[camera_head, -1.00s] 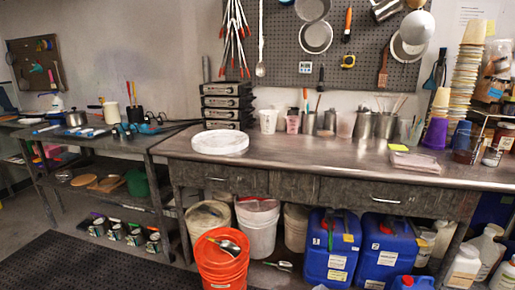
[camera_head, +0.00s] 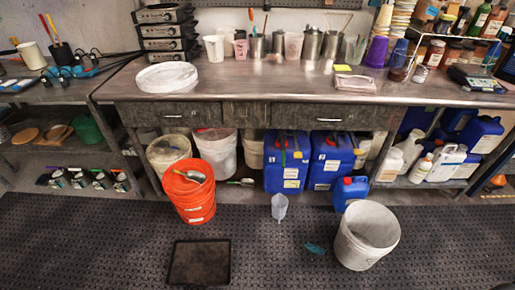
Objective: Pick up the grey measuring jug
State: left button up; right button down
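A small greyish translucent vessel (camera_head: 279,207), which looks like the measuring jug, stands on the dark floor mat in front of the bench. It is too small to make out a handle or markings. Several grey metal and translucent cups stand at the back of the metal bench (camera_head: 250,84), among them a grey metal one (camera_head: 311,43). Neither of my grippers shows in the head view.
An orange bucket (camera_head: 189,198) holding a metal scoop stands left of the vessel. A white bucket (camera_head: 366,236) stands to its right, and blue canisters (camera_head: 287,162) are behind it. A black tray (camera_head: 199,263) and a small teal item (camera_head: 315,248) lie on the mat.

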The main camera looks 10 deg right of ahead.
aim_at(279, 202)
jog(key=z, duration=1.05)
jog(key=i, duration=0.9)
jog(key=u, duration=0.1)
